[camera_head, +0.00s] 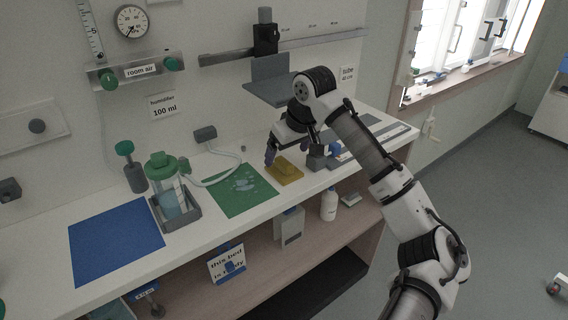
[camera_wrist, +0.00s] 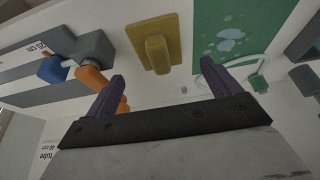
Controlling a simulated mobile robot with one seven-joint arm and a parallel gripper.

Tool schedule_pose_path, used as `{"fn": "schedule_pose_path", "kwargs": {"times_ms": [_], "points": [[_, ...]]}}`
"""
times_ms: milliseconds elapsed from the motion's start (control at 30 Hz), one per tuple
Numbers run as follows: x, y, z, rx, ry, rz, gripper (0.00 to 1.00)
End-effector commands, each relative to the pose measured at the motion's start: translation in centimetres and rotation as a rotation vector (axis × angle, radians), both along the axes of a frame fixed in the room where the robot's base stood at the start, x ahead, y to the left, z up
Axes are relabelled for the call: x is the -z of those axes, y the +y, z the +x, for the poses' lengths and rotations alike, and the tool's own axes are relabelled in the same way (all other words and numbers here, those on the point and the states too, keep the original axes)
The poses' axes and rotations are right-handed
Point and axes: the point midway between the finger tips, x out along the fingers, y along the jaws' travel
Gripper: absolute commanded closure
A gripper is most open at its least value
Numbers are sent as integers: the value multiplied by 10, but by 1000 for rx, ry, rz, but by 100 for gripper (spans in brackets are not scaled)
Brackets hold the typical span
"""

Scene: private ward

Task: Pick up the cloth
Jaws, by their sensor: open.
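The yellow cloth (camera_head: 285,173) lies on the white counter (camera_head: 205,226), just right of the green mat (camera_head: 240,190). It is a flat yellow piece with a raised ridge along its middle. In the wrist view the cloth (camera_wrist: 134,35) is at the top centre, beyond my fingertips. My gripper (camera_head: 287,150) is open and empty, pointing down close to the cloth; it partly covers the cloth's far side in the head view. In the wrist view the two purple fingers (camera_wrist: 163,84) stand wide apart, with bare counter between them.
Pale wet-looking patches lie on the green mat. A green-capped humidifier jar (camera_head: 172,195) and a blue mat (camera_head: 115,240) are to the left. A grey block with blue and orange parts (camera_wrist: 62,68) stands close beside the cloth. A grey wall shelf (camera_head: 270,88) hangs above.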

Motion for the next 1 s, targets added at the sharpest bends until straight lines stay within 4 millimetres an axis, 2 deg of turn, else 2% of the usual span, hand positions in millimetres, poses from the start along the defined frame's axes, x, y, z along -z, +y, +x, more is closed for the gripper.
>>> {"fn": "schedule_pose_path", "kwargs": {"times_ms": [100, 233, 600, 833, 867, 1000], "points": [[-1, 8, 11, 0, 0, 0, 11], [2, 11, 15, 0, 0, 0, 11], [44, 21, 28, 2, 0, 0, 11], [47, 21, 29, 1, -1, 0, 11], [47, 21, 29, 1, -1, 0, 12], [47, 21, 29, 1, -1, 1, 31]]}}
